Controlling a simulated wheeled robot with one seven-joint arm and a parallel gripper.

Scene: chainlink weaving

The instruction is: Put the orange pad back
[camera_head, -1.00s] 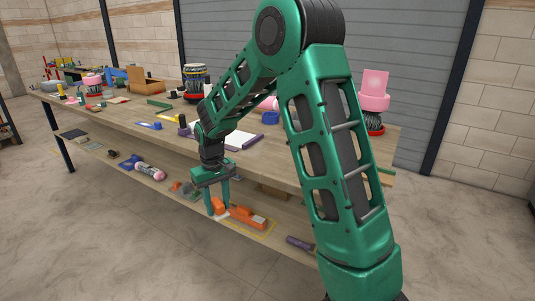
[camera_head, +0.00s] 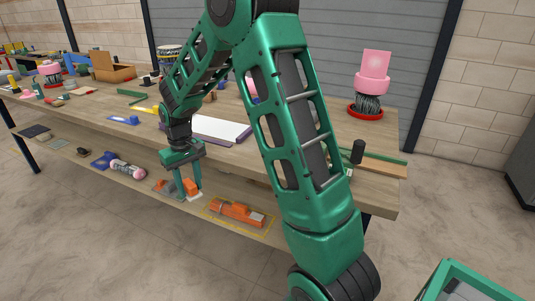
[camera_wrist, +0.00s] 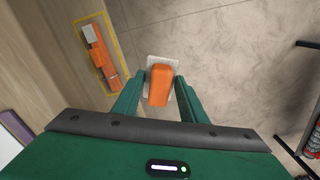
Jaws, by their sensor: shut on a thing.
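My gripper (camera_head: 189,194) is shut on the orange pad (camera_head: 191,185), which has a pale flat plate at its base. In the wrist view the pad (camera_wrist: 160,84) sits between the two green fingers (camera_wrist: 160,90), over the grey floor just outside the lower shelf. An orange tool (camera_head: 238,212) with a grey-white block at one end lies on the lower shelf inside a yellow outline (camera_head: 268,230). The tool also shows in the wrist view (camera_wrist: 100,52), left of the held pad and apart from it.
The workbench top (camera_head: 300,190) overhangs the lower shelf (camera_head: 140,185). Open floor (camera_head: 120,240) lies in front. A green-rimmed bin (camera_head: 462,285) stands at lower right.

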